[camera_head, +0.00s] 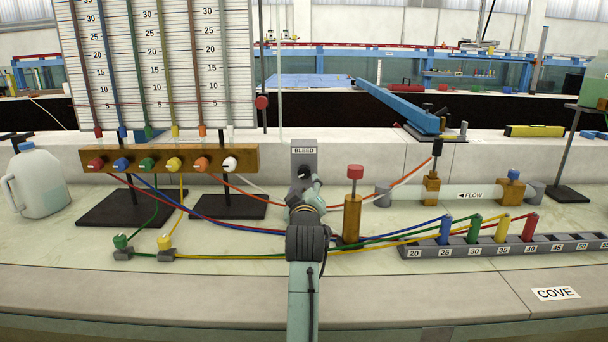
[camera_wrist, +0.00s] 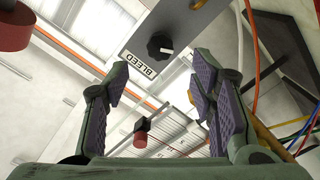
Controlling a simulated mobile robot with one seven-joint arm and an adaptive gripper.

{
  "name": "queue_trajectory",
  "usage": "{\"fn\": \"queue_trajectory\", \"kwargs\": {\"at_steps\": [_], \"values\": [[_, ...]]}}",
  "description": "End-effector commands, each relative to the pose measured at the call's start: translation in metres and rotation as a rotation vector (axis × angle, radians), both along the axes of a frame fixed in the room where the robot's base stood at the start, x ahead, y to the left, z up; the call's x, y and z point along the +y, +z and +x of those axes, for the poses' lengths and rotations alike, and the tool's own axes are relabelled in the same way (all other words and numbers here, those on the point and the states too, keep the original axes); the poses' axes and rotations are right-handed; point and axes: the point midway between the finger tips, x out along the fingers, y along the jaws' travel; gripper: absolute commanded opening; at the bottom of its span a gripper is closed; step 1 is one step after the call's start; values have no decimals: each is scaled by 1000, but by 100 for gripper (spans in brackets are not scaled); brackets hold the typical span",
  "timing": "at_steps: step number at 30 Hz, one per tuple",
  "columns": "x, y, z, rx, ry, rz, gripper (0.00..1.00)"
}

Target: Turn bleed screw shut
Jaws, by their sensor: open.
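The bleed screw is a black knob with a pale pointer mark (camera_wrist: 159,46) on a grey plate with a BLEED label; in the head view the dark knob (camera_head: 305,171) shows just above my gripper. The grey plate (camera_head: 312,159) stands upright at the back of the bench. My gripper (camera_wrist: 160,82) is open and empty, its two purple-padded fingers spread apart. The knob lies beyond the fingertips, roughly centred between them, and no contact shows. In the head view my gripper (camera_head: 305,190) is in front of the plate, its fingers partly hidden by my wrist.
A brown post with a red cap (camera_head: 354,205) stands close to the right of my gripper. A wooden manifold with coloured knobs (camera_head: 168,159) is at left. Coloured tubes (camera_head: 400,235) run across the bench to a numbered grey rail (camera_head: 505,247). A white jug (camera_head: 38,182) stands far left.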

Motion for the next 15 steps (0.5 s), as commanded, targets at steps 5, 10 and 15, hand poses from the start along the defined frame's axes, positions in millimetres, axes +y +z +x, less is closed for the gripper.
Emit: {"fn": "queue_trajectory", "kwargs": {"at_steps": [5, 10, 15], "values": [[1, 3, 26, 0, 1, 0, 51], [1, 4, 59, -2, 3, 2, 51], [2, 4, 85, -3, 3, 2, 51]]}}
